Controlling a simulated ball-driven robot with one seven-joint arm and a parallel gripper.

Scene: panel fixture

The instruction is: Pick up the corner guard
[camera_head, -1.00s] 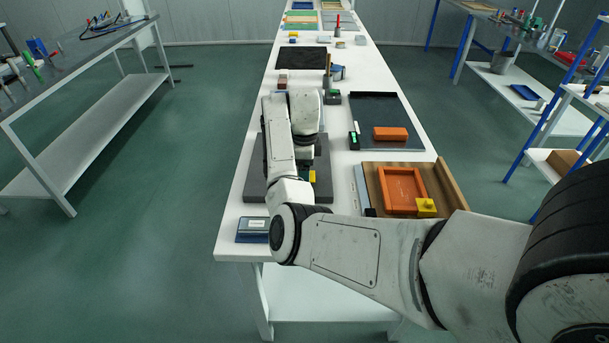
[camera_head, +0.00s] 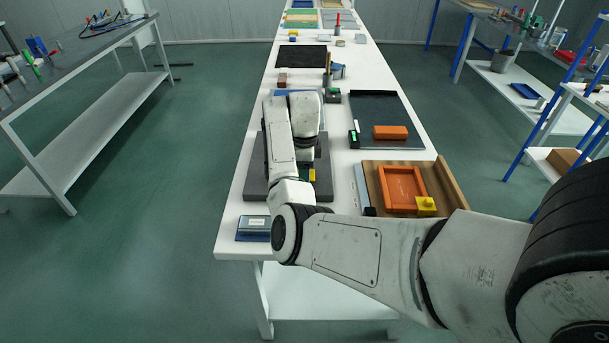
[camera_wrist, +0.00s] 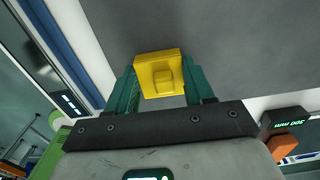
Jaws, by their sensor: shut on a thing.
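The yellow corner guard (camera_wrist: 158,72) is a small block with a raised square on its face. In the wrist view it sits between the two green fingers of my gripper (camera_wrist: 161,88), which is shut on it. In the head view a bit of yellow (camera_head: 312,175) shows beside my wrist, over the dark grey pad (camera_head: 255,180); my arm hides most of the gripper there. Whether the guard touches the pad cannot be told. A second yellow corner piece (camera_head: 426,206) sits on the near right corner of an orange frame (camera_head: 385,190).
The orange frame lies on a brown wooden board (camera_head: 450,185). Behind it, a dark tray (camera_head: 375,108) holds an orange block (camera_head: 390,132). A blue-grey device (camera_head: 253,228) stands at the table's near left edge. A blue item shows just behind my wrist.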

